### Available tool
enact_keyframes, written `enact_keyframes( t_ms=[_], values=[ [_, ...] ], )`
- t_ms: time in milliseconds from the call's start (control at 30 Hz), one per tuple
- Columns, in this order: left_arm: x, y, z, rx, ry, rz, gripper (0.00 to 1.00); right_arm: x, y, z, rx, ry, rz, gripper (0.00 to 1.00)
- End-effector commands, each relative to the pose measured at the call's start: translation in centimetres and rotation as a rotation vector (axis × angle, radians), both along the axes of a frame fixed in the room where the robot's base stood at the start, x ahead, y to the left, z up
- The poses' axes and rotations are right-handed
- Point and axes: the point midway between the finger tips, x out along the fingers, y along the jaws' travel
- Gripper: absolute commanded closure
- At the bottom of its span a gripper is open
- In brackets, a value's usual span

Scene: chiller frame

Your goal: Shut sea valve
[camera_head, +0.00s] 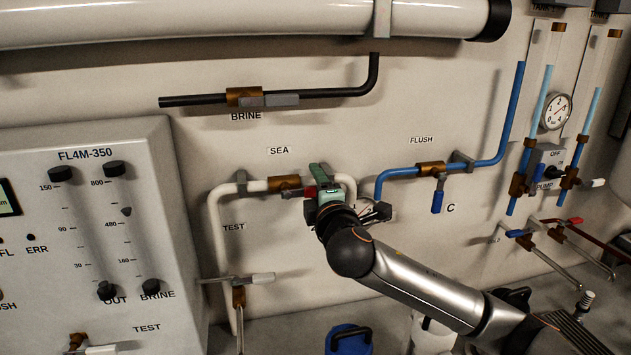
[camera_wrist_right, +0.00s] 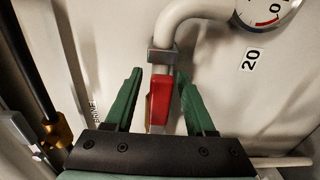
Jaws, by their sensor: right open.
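The sea valve (camera_head: 285,183) is a brass body on a white pipe under the SEA label. Its red handle (camera_head: 311,191) shows just right of the body, partly hidden by my right gripper (camera_head: 318,183). In the right wrist view the red handle (camera_wrist_right: 159,100) appears to lie along the pipe. It sits between the two green fingers of my right gripper (camera_wrist_right: 162,78), with a gap on each side. The right gripper is open around the handle. My left gripper is not in view.
A pipe clamp (camera_wrist_right: 162,55) sits just beyond the handle. A gauge (camera_wrist_right: 268,10) is close at the right. The flush valve's blue handle (camera_head: 437,202) hangs to the right. The brine valve (camera_head: 245,97) is above. The FL4M-350 panel (camera_head: 90,185) stands out at the left.

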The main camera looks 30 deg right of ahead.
Motion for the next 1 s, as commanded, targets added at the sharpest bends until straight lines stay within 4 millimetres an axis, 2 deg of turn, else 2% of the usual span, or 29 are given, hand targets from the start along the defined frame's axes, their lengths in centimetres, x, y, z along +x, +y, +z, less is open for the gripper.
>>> enact_keyframes(
  t_ms=[333, 800, 1000],
  values=[
    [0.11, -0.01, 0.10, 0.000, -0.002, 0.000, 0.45, 0.33, -0.07, -0.02, 0.000, 0.000, 0.001, 0.45],
    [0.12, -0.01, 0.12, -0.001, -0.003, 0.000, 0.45, 0.30, -0.07, -0.02, 0.000, 0.000, 0.000, 0.98],
    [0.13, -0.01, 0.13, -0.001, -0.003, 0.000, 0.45, 0.30, -0.07, -0.03, 0.000, 0.000, 0.000, 1.00]
  ],
)
